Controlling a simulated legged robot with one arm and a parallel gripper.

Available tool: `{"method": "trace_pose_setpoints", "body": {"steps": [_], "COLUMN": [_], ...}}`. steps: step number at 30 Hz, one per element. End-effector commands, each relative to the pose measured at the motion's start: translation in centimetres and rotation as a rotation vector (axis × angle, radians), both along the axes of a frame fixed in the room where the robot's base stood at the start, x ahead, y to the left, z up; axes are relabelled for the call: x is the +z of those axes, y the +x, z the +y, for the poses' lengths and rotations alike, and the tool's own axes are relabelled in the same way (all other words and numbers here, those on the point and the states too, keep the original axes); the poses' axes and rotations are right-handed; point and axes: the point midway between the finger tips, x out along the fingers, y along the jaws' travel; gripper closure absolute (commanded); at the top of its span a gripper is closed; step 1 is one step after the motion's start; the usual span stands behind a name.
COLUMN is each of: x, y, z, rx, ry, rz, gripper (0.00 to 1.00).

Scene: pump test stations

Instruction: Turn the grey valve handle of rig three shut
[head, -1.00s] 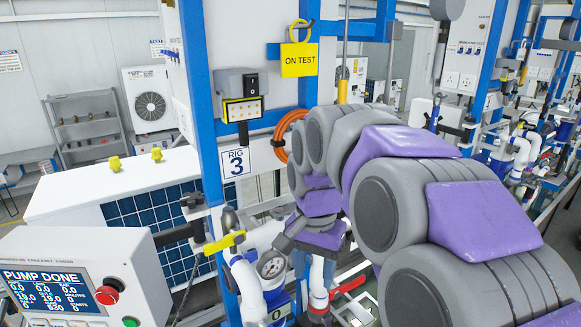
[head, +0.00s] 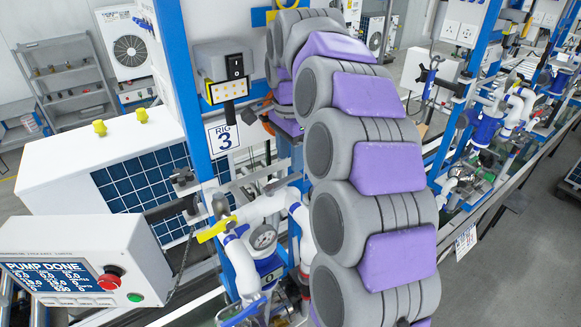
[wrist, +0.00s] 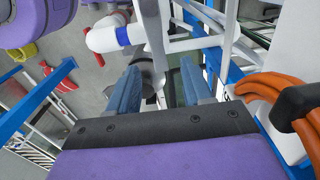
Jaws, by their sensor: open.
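My gripper (wrist: 160,78) is open in the wrist view, its two blue-grey fingers spread apart. Between and beyond them stands a long grey bar (wrist: 153,32), which looks like a lever handle; I cannot tell for certain that it is the valve handle. It is not gripped. In the head view the rig three sign (head: 222,136) hangs on the blue post. A yellow handle (head: 216,230) sits on the white pipework below, with a gauge (head: 263,238) beside it. My arm hides much of the rig's right side and the gripper's fingertips.
The control box (head: 75,262) reading PUMP DONE stands at front left. A white housing with a blue grid panel (head: 140,185) is behind it. An orange hose (wrist: 262,88) runs close on the right in the wrist view. A red handle (wrist: 60,80) shows at its left.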

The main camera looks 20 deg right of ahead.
Motion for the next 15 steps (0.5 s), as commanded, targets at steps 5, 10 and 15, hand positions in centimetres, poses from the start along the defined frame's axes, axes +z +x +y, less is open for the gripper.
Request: {"method": "trace_pose_setpoints", "body": {"steps": [5, 10, 15], "x": [-2.1, -3.8, -4.8], "y": [-0.1, 0.0, -0.1], "z": [-0.4, -0.7, -0.4], "rx": [0.001, 0.000, 0.000], "ry": [0.004, 0.004, 0.003], "rz": [0.004, 0.001, 0.005], "gripper": [0.50, 0.50, 0.50]}}
